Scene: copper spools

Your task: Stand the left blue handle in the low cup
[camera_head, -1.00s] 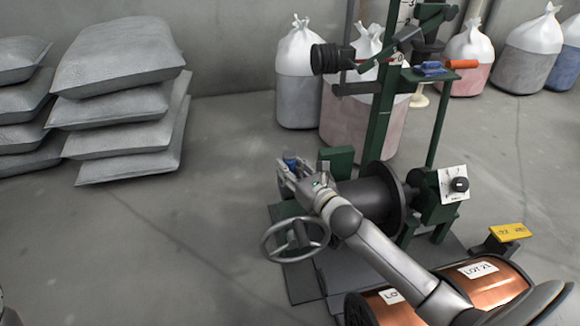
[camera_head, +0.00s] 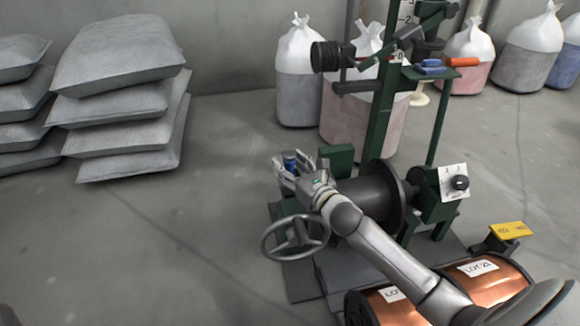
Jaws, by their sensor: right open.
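More blue pieces (camera_head: 432,65) lie on the small green shelf at the upper right, beside an orange handle (camera_head: 462,62). I cannot make out the low cup. My left gripper is not in view.
A grey handwheel (camera_head: 296,237) and a large dark spool (camera_head: 368,196) are close to my right arm. Copper spools (camera_head: 495,285) lie at the lower right. Grey sacks (camera_head: 118,60) are stacked at the left. The floor between is clear.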

